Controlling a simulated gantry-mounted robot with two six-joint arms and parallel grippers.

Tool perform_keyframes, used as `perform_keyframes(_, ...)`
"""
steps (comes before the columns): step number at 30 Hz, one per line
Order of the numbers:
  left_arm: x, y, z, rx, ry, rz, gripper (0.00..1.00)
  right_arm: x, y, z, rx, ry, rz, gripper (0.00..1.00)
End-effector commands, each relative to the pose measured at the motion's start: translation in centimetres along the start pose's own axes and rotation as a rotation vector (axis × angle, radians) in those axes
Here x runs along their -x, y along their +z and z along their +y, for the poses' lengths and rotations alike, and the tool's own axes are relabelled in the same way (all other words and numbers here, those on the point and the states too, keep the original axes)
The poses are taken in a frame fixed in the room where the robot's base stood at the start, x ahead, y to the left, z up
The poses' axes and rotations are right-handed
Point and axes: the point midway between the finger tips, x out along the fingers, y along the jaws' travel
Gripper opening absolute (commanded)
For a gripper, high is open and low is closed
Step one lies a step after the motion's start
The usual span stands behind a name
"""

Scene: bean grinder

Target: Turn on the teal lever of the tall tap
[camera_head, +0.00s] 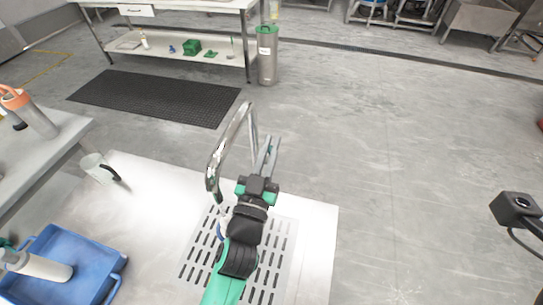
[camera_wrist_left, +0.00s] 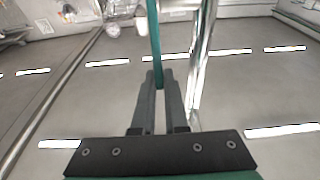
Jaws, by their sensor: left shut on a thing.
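The tall tap (camera_head: 214,160) is a chrome pipe that rises and arches over beside my left gripper (camera_head: 271,143) in the head view. The left wrist view shows the teal lever (camera_wrist_left: 155,35) as a thin upright bar, with the chrome tap pipe (camera_wrist_left: 200,70) just right of it. My left gripper (camera_wrist_left: 160,78) is shut on the lever's lower visible end, one finger on each side. In the head view I cannot make out the lever. My right gripper is not in view.
A slotted drain grate (camera_head: 284,245) lies in the white counter (camera_head: 322,225) below my arm. A blue tray (camera_head: 85,262) and a clear mug (camera_head: 95,168) are to the left.

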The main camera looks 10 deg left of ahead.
Motion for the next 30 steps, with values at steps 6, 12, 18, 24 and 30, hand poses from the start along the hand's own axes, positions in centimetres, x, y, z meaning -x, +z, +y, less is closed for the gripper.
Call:
perform_keyframes(6,0.1,0.0,0.0,0.0,-0.001,0.007,0.0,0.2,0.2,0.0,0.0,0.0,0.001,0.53)
perform_keyframes(12,0.1,0.0,0.0,0.0,-0.001,0.007,0.2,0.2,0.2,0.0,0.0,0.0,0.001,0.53)
perform_keyframes(18,0.1,0.0,0.0,0.0,0.0,0.007,0.41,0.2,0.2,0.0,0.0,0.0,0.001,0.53)
perform_keyframes(24,0.1,-0.1,0.0,0.0,-0.001,0.007,0.41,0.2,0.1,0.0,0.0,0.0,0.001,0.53)
perform_keyframes(30,-0.6,-2.7,0.0,0.001,-0.001,0.009,0.41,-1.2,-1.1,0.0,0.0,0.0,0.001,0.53)
